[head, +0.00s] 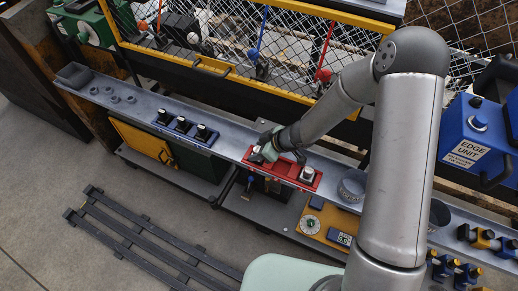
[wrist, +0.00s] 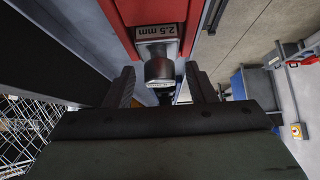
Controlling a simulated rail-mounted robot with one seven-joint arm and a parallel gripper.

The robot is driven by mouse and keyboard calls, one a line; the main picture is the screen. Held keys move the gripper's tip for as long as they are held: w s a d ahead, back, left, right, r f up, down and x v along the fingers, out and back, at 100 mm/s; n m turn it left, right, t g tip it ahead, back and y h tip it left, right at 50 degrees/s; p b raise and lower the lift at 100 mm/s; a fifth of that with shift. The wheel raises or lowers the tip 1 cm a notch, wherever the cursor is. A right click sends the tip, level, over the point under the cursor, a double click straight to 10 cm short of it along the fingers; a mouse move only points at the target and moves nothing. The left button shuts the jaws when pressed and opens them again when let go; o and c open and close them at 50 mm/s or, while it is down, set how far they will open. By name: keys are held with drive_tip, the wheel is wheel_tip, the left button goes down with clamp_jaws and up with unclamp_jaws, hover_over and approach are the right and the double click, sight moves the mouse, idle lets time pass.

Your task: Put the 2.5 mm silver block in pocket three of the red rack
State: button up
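The 2.5 mm silver block (wrist: 158,45) shows its printed label in the wrist view. It sits at the red rack (wrist: 200,35), with its round knob towards me. My gripper (wrist: 160,82) is open, its two dark fingers on either side of the knob with gaps between. In the head view the red rack (head: 283,172) lies on the grey shelf. My gripper (head: 262,150) is low over its left end, close to a silver block (head: 256,157). Another silver block (head: 307,174) stands at the rack's right end. The middle of the rack looks empty; pocket numbers cannot be read.
A blue rack (head: 186,131) with three black-topped blocks is left on the shelf (head: 228,132). A round metal cup (head: 352,186) stands right of the red rack. A yellow-framed wire mesh fence (head: 240,76) runs behind.

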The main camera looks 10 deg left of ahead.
drive_tip(key=shift+f, duration=0.1)
drive_tip(key=p+v, duration=0.4)
drive_tip(key=v, duration=1.3)
drive_tip(key=shift+d, duration=0.15)
